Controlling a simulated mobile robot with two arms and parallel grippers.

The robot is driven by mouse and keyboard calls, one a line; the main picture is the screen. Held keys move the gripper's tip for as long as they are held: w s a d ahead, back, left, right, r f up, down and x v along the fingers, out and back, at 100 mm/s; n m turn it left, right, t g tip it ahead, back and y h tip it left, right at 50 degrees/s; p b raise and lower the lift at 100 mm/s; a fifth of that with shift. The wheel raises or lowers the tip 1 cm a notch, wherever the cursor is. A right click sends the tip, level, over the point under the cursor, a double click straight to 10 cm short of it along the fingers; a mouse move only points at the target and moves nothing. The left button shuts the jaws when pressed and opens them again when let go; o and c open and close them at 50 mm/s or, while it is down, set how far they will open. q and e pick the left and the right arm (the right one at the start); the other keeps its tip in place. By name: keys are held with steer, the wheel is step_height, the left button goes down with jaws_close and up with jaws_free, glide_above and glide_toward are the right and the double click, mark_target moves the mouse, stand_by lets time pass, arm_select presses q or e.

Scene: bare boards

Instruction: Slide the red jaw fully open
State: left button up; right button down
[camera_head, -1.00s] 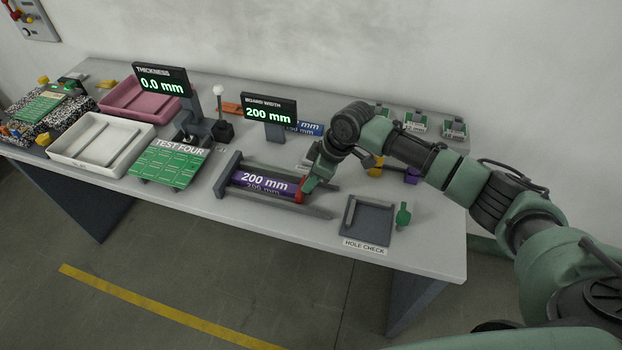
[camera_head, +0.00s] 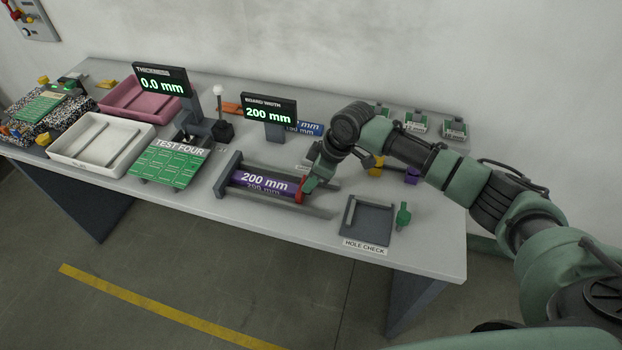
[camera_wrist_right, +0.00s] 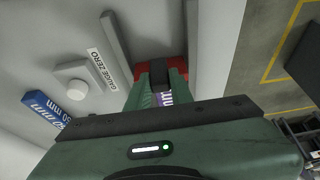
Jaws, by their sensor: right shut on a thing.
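The red jaw (camera_head: 300,191) stands across the two grey rails of the width fixture (camera_head: 228,172). A purple 200 mm bar (camera_head: 262,182) lies between the rails, from near the fixture's fixed end to the red jaw. My right gripper (camera_head: 307,186) is shut on the red jaw at its right side. In the right wrist view the red jaw (camera_wrist_right: 145,72) shows beyond the green fingers, with a dark block (camera_wrist_right: 158,73) between them. The board width display (camera_head: 269,114) reads 200 mm. My left gripper is out of view.
The hole check tray (camera_head: 368,222) and a green-handled tool (camera_head: 403,215) sit right of the fixture. A green TEST FOUR board (camera_head: 165,168) lies to its left. A blue bar (camera_head: 311,129) lies behind. The rails' right ends are clear.

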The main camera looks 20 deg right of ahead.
steer(key=shift+r, duration=0.1)
steer(key=shift+s+d+p, duration=0.15)
steer(key=shift+d+p, duration=0.1)
steer(key=shift+p, duration=0.05)
steer(key=s+d+p, duration=0.1)
steer(key=s+d, duration=0.1)
steer(key=d, duration=0.1)
steer(key=s+d+p, duration=0.1)
steer(key=shift+s+d+r+p, duration=0.1)
steer(key=shift+d+p, duration=0.25)
steer(key=shift+d, duration=0.05)
steer(key=c, duration=1.6)
jaws_free()
steer(key=o, duration=0.4)
steer(key=shift+c, duration=0.2)
steer(key=shift+d, duration=0.1)
